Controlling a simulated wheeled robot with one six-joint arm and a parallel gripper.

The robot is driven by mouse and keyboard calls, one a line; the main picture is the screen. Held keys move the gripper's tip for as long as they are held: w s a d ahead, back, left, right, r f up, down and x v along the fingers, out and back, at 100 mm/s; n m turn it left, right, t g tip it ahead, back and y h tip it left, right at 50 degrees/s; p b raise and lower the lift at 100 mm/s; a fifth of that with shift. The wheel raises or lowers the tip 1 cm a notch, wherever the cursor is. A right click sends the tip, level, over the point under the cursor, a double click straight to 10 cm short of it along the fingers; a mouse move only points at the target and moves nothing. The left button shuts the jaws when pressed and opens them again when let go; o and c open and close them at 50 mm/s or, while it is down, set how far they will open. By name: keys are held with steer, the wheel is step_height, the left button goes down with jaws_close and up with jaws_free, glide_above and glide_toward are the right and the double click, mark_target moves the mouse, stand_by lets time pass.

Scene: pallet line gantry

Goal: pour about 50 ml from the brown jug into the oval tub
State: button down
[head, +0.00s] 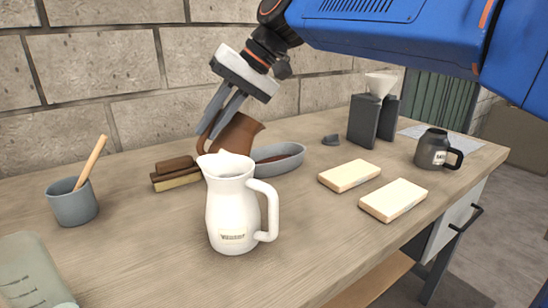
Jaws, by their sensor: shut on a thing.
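The brown jug (238,135) is behind the white jug in the head view, tilted, with its lip pointing right toward the oval tub. My gripper (212,125) is shut on the brown jug, its grey fingers at the handle on the jug's left side. The grey oval tub (286,163) stands on the table just right of the jug, with something brown inside. The jug's lip appears over or close to the tub's left end. No stream is clearly visible. The lower part of the brown jug and the left end of the tub are hidden by the white jug.
A white jug (232,215) stands in front. A grey cup with a wooden stick (73,203), brushes or blocks (175,174), two pale slabs (349,176), a dark mug (434,150) and a dark stand with a funnel (366,122) are around.

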steer(key=shift+s+a+f+t+h, duration=0.3)
steer(key=shift+s+a+t+h, duration=0.2)
steer(key=shift+s+a+h, duration=0.15)
steer(key=s+a+f+n+t+h+b, duration=0.1)
steer(key=s+a+f+t+h, duration=0.2)
steer(key=f+h, duration=0.1)
steer(key=shift+f+b, duration=0.3)
steer(key=shift+f, duration=0.2)
steer(key=shift+a+t, duration=0.1)
steer(key=shift+t, duration=0.2)
